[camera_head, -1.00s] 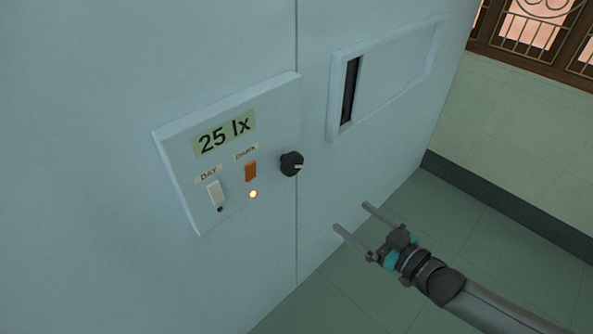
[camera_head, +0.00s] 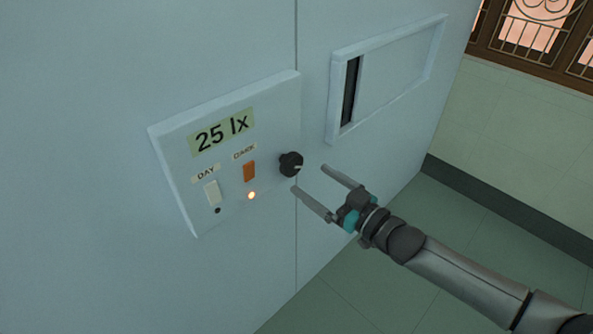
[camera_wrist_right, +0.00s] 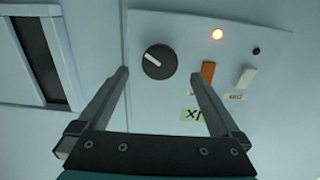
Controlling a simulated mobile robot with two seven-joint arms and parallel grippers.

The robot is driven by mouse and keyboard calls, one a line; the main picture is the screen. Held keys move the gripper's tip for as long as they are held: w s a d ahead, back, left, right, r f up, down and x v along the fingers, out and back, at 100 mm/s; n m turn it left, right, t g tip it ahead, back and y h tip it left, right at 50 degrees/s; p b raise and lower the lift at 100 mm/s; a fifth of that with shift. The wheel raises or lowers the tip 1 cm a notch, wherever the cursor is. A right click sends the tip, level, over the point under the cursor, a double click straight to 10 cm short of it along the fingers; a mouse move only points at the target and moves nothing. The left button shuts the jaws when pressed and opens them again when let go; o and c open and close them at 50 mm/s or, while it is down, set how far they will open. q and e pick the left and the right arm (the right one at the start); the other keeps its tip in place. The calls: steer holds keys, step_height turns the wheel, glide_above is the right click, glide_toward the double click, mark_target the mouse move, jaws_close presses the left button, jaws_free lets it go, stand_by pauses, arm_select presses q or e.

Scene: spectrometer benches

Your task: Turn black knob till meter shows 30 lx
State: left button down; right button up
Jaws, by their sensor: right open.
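The black knob (camera_head: 291,164) sticks out at the right edge of the control panel (camera_head: 180,140), with a white pointer mark on its face. The meter (camera_head: 222,132) on the panel reads 25 lx. My right gripper (camera_head: 309,178) is open and empty, just to the right of and slightly below the knob in the head view. In the right wrist view the knob (camera_wrist_right: 159,61) lies ahead, between the lines of the two open fingers (camera_wrist_right: 158,77). The fingers do not appear to touch it. My left gripper is in neither view.
An orange DARK switch (camera_head: 249,171) with a lit lamp (camera_head: 251,195) below it sits left of the knob. A white DAY switch (camera_head: 212,193) has a dark lamp (camera_head: 217,210) below. A framed recess (camera_head: 395,80) with a dark slot is at upper right.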

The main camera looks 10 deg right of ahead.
mark_target(295, 168)
steer(key=shift+b+x, duration=0.6)
steer(key=shift+x, duration=2.6)
steer(key=shift+c, duration=0.4)
steer(key=c, duration=1.2)
steer(key=shift+n+p, duration=0.6)
steer(key=shift+n, duration=0.4)
steer(key=o, duration=1.3)
